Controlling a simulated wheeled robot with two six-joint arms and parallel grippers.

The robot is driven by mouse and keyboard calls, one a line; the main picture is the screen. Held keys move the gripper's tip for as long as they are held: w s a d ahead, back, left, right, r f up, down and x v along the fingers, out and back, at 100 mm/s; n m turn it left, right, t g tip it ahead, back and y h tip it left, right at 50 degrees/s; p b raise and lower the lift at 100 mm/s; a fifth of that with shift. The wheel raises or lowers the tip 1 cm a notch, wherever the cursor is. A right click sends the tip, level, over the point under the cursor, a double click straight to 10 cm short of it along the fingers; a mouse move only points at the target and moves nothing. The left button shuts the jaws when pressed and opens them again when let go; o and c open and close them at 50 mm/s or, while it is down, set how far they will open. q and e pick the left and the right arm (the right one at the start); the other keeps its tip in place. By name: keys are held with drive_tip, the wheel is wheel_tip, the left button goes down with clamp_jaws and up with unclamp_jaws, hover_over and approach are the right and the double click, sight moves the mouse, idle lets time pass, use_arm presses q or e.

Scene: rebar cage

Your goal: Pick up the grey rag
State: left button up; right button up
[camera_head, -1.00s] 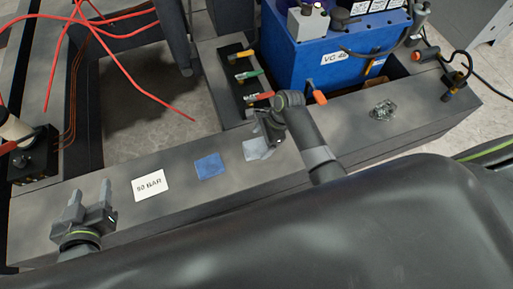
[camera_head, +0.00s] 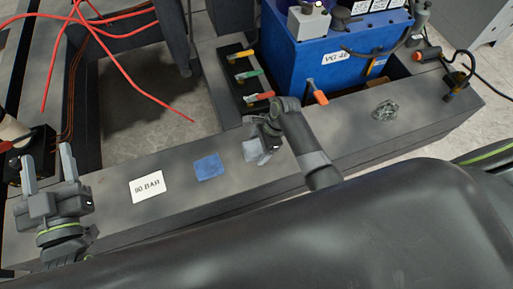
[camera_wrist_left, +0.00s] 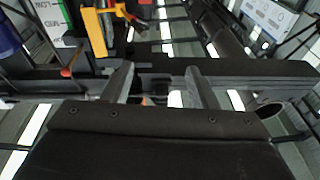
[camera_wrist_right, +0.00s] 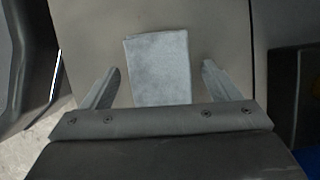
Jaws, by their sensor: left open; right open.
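The grey rag (camera_head: 251,151) lies flat on the dark bench top, partly hidden by my right gripper (camera_head: 262,135) in the head view. In the right wrist view the rag (camera_wrist_right: 159,68) is a pale grey rectangle lying between the two spread fingers of my right gripper (camera_wrist_right: 159,85), touching neither finger in the picture. My right gripper is open and points down over the rag. My left gripper (camera_head: 48,165) is open and empty at the left end of the bench, its fingers pointing away. It also shows open in the left wrist view (camera_wrist_left: 160,85).
A blue rag (camera_head: 208,166) and a white "90 BAR" card (camera_head: 147,187) lie on the bench (camera_head: 110,215) left of the grey rag. Behind are coloured-handled valves (camera_head: 247,75) and a blue tank (camera_head: 330,55). A clear glassy item (camera_head: 385,110) lies at the right.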

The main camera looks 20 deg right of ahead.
sight(253, 147)
drive_tip(key=c, duration=1.1)
use_arm(q)
drive_tip(key=shift+f, duration=0.15)
use_arm(e)
drive_tip(key=shift+r, duration=0.1)
drive_tip(key=shift+r+p, duration=0.6)
drive_tip(key=shift+r, duration=0.3)
drive_tip(key=shift+r+p, duration=0.45)
drive_tip(key=shift+r, duration=0.4)
drive_tip(key=shift+r+p, duration=0.5)
drive_tip(key=shift+r, duration=0.4)
wheel_tip(253, 147, up, 3)
drive_tip(key=shift+r+p, duration=0.1)
drive_tip(key=shift+p, duration=0.7)
use_arm(q)
drive_tip(key=s+d+f+g+h, duration=0.1)
drive_tip(key=s+f+g, duration=0.6)
drive_tip(key=f, duration=0.3)
drive_tip(key=s+d+f+n+g+h, duration=0.1)
drive_tip(key=s+d+f+g, duration=0.1)
drive_tip(key=s+f+g, duration=0.5)
drive_tip(key=shift+s+f+g+h, duration=0.3)
drive_tip(key=shift+f+g, duration=0.9)
drive_tip(key=shift+f, duration=0.95)
use_arm(e)
drive_tip(key=shift+r, duration=0.7)
